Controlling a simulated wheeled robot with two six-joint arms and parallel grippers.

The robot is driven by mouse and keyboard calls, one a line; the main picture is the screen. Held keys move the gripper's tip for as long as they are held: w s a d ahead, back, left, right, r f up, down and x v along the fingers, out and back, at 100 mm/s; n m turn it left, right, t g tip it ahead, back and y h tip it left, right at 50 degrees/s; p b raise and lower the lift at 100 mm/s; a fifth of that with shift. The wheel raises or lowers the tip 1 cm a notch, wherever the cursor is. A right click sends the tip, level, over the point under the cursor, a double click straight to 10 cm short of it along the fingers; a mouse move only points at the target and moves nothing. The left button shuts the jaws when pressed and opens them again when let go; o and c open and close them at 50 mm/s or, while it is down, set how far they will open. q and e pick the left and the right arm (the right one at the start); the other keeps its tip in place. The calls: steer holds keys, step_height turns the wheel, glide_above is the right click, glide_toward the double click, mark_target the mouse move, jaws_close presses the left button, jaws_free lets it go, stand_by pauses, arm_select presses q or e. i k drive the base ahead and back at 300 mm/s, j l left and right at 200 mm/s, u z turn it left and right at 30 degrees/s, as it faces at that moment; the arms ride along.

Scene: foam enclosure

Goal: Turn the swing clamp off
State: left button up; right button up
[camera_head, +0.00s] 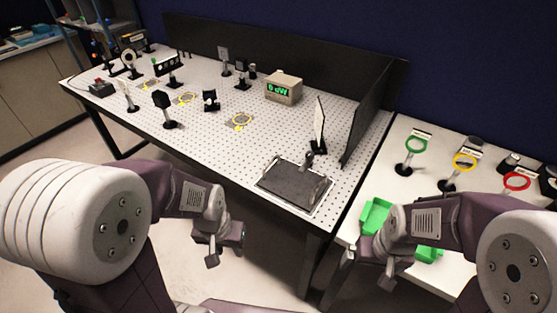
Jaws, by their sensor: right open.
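A dark rectangular plate (293,184) with metal bars on its left and right sides lies at the near right corner of the perforated table. A small black upright fitting (308,160) stands at its back edge and may be the swing clamp; it is too small to tell its position. My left gripper (224,250) hangs in front of the table's near edge, left of the plate and apart from it. Its finger gap is not clear. My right gripper (366,277) is open, near the front left corner of the right-hand table, and apart from the plate.
The perforated table (230,157) carries several optic mounts and a meter (283,88) with a green display. A tilted white panel (319,124) and a black side wall (366,118) stand behind the plate.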

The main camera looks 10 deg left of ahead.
mark_target(310, 155)
steer(key=j+z, duration=0.45)
steer(key=j, duration=0.45)
steer(key=i+j+z, duration=0.15)
steer(key=j, duration=0.25)
steer(key=i+j+z, duration=0.15)
steer(key=j, duration=0.3)
steer(key=i+j+z, duration=0.15)
steer(key=j, duration=0.3)
